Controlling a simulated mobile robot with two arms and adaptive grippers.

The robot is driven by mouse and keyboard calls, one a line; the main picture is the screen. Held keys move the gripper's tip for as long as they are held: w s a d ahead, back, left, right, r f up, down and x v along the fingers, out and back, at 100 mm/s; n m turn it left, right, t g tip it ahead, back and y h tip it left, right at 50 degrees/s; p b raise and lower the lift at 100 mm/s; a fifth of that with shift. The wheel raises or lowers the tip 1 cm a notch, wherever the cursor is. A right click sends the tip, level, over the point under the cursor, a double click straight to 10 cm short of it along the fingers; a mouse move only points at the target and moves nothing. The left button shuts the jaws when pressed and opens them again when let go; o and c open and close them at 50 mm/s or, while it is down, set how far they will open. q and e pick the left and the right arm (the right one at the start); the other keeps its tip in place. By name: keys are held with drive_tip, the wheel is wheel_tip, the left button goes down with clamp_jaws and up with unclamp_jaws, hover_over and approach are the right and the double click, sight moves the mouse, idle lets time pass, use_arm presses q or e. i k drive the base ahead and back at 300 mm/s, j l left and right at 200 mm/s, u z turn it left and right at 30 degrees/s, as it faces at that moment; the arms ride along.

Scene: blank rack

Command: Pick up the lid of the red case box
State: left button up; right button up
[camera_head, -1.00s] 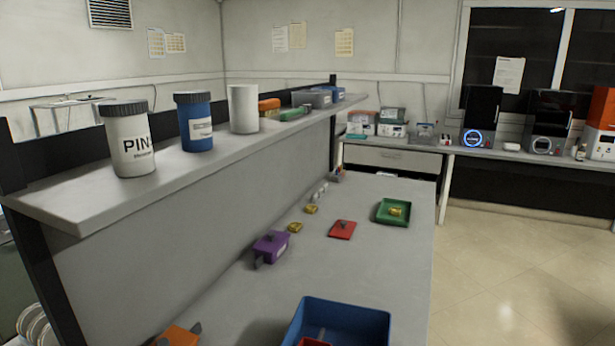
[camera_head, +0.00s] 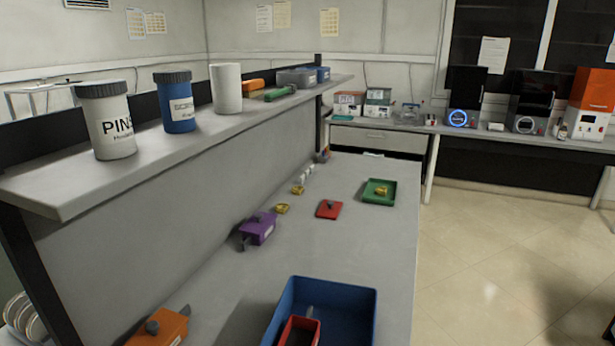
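A flat red lid (camera_head: 324,213) with a small dark knob lies on the grey bench, between the purple box and the green tray. An open red case box (camera_head: 293,338) stands inside the blue bin (camera_head: 366,304) at the bottom of the view, cut off by the frame edge. Something grey stands up at its far side. Neither of my grippers is in view.
A purple box (camera_head: 259,229) and an orange box (camera_head: 160,328) sit along the shelf side. A green tray (camera_head: 380,201) holds a small yellow piece (camera_head: 381,191). Small yellow pieces (camera_head: 282,209) lie near the shelf wall. Bench around the red lid is mostly clear.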

sight(329, 209)
drive_tip(key=l+u, duration=0.4)
drive_tip(key=k+l+u, duration=0.15)
drive_tip(key=u, duration=0.25)
drive_tip(key=k+l+u, duration=0.15)
drive_tip(key=u, duration=0.25)
drive_tip(key=k+l+u, duration=0.2)
drive_tip(key=u, duration=0.2)
drive_tip(key=l+u, duration=0.2)
drive_tip(key=u, duration=0.3)
drive_tip(key=k+l+u, duration=0.15)
drive_tip(key=u, duration=0.35)
drive_tip(key=k+l+u, duration=0.1)
drive_tip(key=u, duration=0.35)
drive_tip(key=k+u, duration=0.2)
drive_tip(key=u, duration=0.3)
drive_tip(key=k+l+u, duration=0.1)
drive_tip(key=u, duration=0.4)
drive_tip(key=k+l+u, duration=0.15)
drive_tip(key=k+u, duration=0.3)
drive_tip(key=k+j+u, duration=0.1)
drive_tip(key=k+u, duration=0.35)
drive_tip(key=k, duration=0.15)
